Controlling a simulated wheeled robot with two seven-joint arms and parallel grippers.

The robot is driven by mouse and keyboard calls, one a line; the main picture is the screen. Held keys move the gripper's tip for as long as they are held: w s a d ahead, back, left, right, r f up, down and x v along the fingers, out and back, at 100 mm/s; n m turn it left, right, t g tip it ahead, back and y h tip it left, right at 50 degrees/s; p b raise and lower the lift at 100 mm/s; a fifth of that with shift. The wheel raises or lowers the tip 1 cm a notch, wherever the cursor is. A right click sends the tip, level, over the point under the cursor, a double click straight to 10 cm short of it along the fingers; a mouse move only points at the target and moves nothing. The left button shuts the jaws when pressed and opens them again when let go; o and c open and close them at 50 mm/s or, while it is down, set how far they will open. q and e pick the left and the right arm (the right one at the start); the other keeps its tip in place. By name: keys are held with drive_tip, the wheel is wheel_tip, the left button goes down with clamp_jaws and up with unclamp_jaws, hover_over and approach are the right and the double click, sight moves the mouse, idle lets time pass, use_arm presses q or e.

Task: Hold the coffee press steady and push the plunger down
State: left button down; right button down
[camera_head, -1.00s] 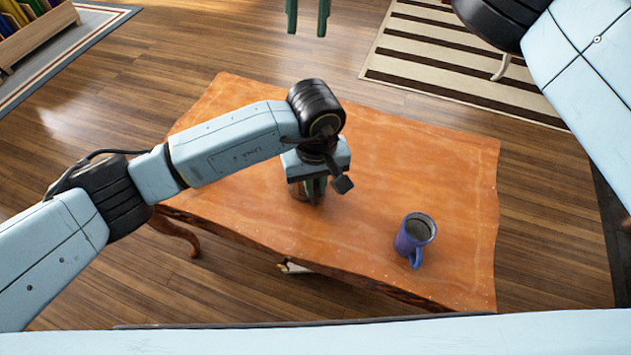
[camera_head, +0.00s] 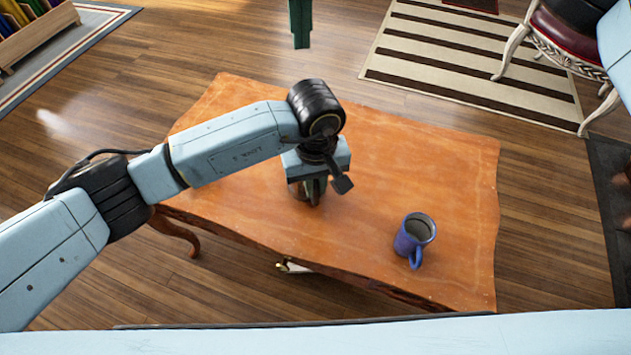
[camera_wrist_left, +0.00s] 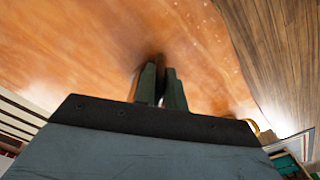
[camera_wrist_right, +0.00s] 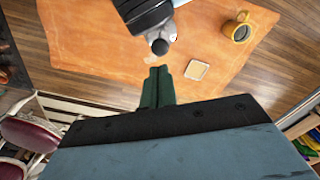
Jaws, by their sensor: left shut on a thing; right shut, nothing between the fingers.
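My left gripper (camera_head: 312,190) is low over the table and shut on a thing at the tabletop. Only a small brownish part of what looks like the coffee press (camera_head: 297,190) shows beside its fingers in the head view; my wrist hides the rest, and the plunger cannot be made out. In the left wrist view, a dark strip shows just past the fingers (camera_wrist_left: 160,88). My right gripper (camera_head: 301,44) is shut and empty, with its fingers at the top of the head view, apart from the press. It also shows in the right wrist view (camera_wrist_right: 158,85).
A blue mug (camera_head: 402,240) stands on the orange table (camera_head: 440,180), near its front right. The right wrist view shows a yellowish mug (camera_wrist_right: 238,30) and a tan square piece (camera_wrist_right: 197,70) on the table. A red-seated chair (camera_head: 560,38) stands beyond on the right.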

drive_tip(key=shift+f, duration=2.95)
